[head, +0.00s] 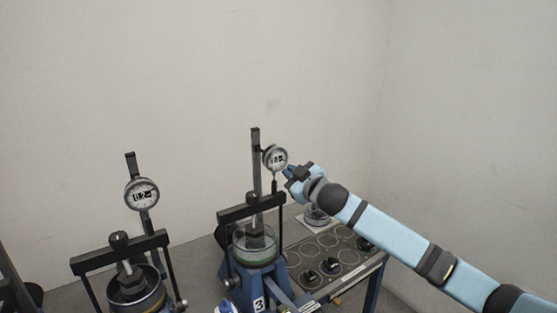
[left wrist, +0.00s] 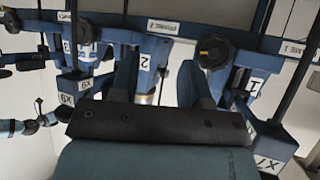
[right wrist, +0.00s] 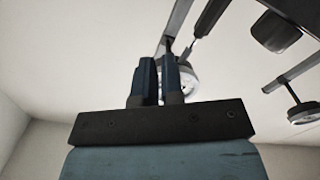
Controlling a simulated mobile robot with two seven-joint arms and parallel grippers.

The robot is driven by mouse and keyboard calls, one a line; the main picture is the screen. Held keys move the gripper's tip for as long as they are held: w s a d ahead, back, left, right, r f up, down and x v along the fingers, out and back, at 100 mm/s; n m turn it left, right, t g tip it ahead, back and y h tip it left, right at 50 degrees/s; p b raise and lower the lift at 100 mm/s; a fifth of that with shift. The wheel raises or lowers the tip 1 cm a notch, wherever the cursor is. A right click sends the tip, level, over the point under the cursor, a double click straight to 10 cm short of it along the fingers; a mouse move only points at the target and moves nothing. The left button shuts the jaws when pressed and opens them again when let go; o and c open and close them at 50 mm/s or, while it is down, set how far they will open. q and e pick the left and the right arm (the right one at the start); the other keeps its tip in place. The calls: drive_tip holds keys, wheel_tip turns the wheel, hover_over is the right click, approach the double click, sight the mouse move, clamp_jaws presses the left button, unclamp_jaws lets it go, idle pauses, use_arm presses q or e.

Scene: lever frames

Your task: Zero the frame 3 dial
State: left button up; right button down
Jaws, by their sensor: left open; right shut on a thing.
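Frame 3 (head: 258,279) is the blue stand with the "3" label. Its round dial (head: 275,157) sits on a dark upright post; the face is too small to read. My right gripper (head: 289,172) is at the lower right edge of this dial. In the right wrist view its fingers (right wrist: 158,68) are close together, with the dial (right wrist: 190,82) partly hidden behind them. They are shut on a part of the dial, but I cannot tell which part. My left gripper (left wrist: 160,88) is open, with no object held between its fingers.
Another frame with a similar dial (head: 141,194) and a black crossbar (head: 120,252) stands to the left. A table (head: 340,277) with marked circles and several small pieces is right of frame 3. Blue frame parts (left wrist: 145,43) lie beyond my left fingers.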

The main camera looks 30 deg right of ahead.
drive_tip(key=shift+w+d+r, duration=0.1)
drive_tip(key=shift+d+r, duration=0.05)
drive_tip(key=shift+r, duration=0.3)
drive_tip(key=shift+s+d+f, duration=0.1)
drive_tip(key=shift+s+f, duration=0.2)
drive_tip(key=shift+s, duration=0.55)
drive_tip(key=shift+s+d+f, duration=0.15)
drive_tip(key=shift+s+f, duration=0.1)
drive_tip(key=shift+s, duration=0.6)
drive_tip(key=shift+s+d+f, duration=0.1)
drive_tip(key=shift+s+f, duration=0.2)
drive_tip(key=shift+s, duration=0.55)
